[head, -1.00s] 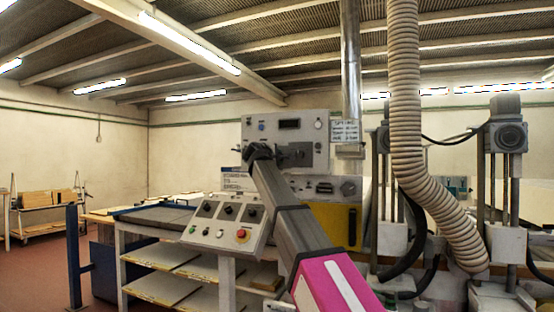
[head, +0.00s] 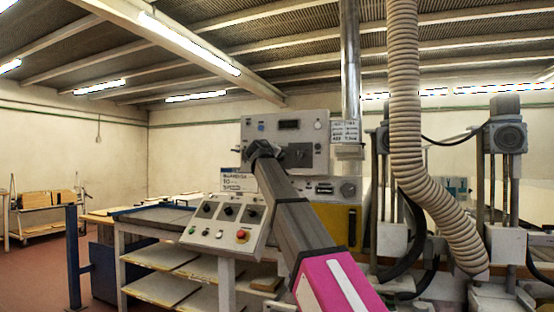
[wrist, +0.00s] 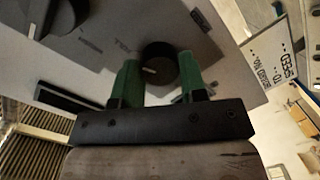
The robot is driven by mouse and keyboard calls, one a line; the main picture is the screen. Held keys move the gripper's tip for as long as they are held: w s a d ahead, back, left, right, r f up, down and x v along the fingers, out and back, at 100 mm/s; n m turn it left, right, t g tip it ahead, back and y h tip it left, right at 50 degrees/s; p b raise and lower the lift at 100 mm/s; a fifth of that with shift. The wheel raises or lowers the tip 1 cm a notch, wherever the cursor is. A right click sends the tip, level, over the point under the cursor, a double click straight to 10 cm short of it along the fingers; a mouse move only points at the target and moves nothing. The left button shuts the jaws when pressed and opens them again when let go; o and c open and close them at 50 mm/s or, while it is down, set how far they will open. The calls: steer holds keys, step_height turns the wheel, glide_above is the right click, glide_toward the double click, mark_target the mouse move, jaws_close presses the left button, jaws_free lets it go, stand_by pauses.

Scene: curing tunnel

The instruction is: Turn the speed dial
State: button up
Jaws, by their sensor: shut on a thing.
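The speed dial (wrist: 165,54) is a round black knob with a pale pointer line, on a grey panel in the wrist view. The green fingers of my gripper (wrist: 158,68) are shut on it, one on each side. In the head view my gripper (head: 264,150) is in front of the upper control panel (head: 272,126). My arm hides the dial and the fingertips there.
Another black knob (wrist: 60,16) and a dark slot (wrist: 70,98) are near the dial in the wrist view. A ribbed hose (head: 405,120) hangs at the right.

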steer(key=shift+f, duration=0.1)
stand_by(0.3)
steer(key=o, duration=0.9)
steer(key=shift+s, duration=0.15)
steer(key=v, duration=1)
steer(key=shift+s+a, duration=0.15)
steer(key=shift+s, duration=0.15)
